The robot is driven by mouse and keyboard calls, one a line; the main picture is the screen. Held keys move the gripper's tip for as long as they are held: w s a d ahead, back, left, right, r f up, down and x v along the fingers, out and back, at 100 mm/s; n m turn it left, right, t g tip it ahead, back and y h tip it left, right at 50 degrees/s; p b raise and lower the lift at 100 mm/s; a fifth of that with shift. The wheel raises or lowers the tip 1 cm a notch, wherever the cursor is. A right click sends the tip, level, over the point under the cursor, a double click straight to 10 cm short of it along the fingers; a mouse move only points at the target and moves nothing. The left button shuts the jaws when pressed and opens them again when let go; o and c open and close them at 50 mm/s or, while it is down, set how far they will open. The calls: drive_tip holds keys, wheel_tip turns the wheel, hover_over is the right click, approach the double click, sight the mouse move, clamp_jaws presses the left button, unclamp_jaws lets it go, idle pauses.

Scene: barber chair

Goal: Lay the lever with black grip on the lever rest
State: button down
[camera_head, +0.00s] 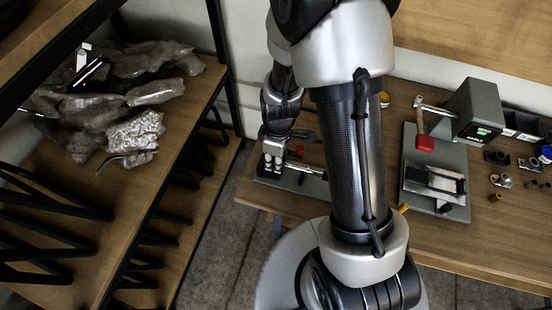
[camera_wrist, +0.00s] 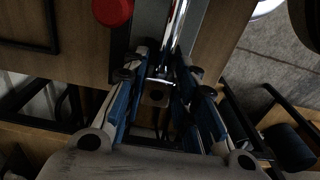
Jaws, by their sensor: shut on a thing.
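My gripper (camera_head: 273,158) is at the left end of the workbench, low over a grey plate partly hidden behind my arm. In the wrist view, my gripper (camera_wrist: 158,72) has its blue-padded fingers on both sides of a chrome rod, the lever (camera_wrist: 176,35), and is shut on it. The rod runs up out of the picture. The lever's black grip is not clearly seen. A dark block with a hole (camera_wrist: 156,95) shows between the fingers; I cannot tell whether it is the lever rest. A red knob (camera_head: 300,150) is beside the gripper and also shows in the wrist view (camera_wrist: 112,10).
A shelf (camera_head: 195,100) with crumpled plastic bags (camera_head: 125,90) is at left.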

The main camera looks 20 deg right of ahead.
drive_tip(key=shift+f+b, duration=0.5)
drive_tip(key=shift+b, duration=0.1)
drive_tip(key=shift+f, duration=0.1)
drive_tip(key=c, duration=1.6)
unclamp_jaws()
drive_tip(key=shift+s, duration=0.1)
drive_tip(key=shift+o, duration=0.2)
